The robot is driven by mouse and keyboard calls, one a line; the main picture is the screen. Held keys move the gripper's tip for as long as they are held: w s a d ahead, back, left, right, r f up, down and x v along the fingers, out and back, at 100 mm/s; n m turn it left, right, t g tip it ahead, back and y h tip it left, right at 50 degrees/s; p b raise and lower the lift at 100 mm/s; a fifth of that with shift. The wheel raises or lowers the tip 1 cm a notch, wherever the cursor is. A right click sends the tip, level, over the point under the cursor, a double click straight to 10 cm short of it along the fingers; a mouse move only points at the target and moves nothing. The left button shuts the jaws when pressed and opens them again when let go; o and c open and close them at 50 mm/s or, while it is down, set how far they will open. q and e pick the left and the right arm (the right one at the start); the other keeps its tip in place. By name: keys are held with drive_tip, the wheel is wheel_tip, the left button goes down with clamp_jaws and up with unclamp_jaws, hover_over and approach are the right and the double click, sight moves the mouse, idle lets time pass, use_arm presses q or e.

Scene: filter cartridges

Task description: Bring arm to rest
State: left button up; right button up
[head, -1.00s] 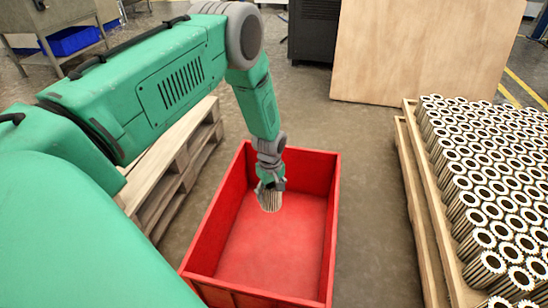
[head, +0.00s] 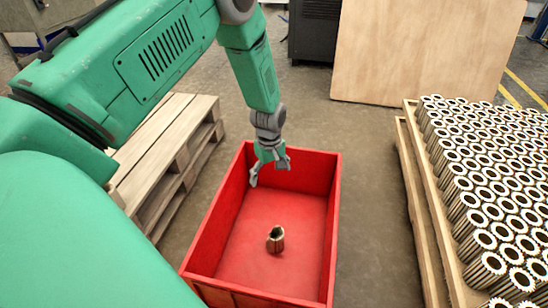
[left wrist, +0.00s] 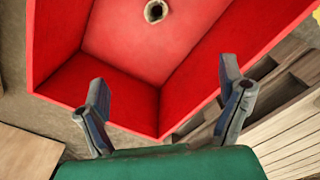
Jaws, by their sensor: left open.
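My left gripper (head: 269,172) is open and empty above the far part of the red crate (head: 334,230). A single filter cartridge (head: 275,239) stands in the crate, apart from the gripper and nearer the crate's front. In the left wrist view, my open left gripper (left wrist: 162,100) has its two fingers spread wide with nothing between them. The cartridge (left wrist: 155,11) shows at the top of that view, inside the red crate (left wrist: 120,95). My right gripper is not in view.
Many filter cartridges (head: 490,170) stand in rows on a wooden pallet (head: 425,225) at the right. An empty wooden pallet (head: 165,150) lies left of the crate. A wooden board (head: 425,50) and a dark cabinet (head: 315,30) stand behind. Grey floor lies between.

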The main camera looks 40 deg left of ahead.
use_arm(q)
drive_tip(key=shift+r, duration=1.8)
drive_tip(key=s+d+f+m, duration=0.5)
drive_tip(key=s+d, duration=0.1)
drive_tip(key=s, duration=0.4)
drive_tip(key=s+d+f+m, duration=0.4)
drive_tip(key=s+d+m, duration=0.2)
drive_tip(key=s, duration=0.5)
drive_tip(key=s+d+r+m, duration=0.1)
drive_tip(key=s+d+m, duration=0.3)
drive_tip(key=s, duration=0.5)
wheel_tip(320, 180, up, 16)
drive_tip(key=a+p, duration=0.1)
drive_tip(key=p, duration=1.5)
drive_tip(key=shift+w+a, duration=0.25)
drive_tip(key=shift+w, duration=0.2)
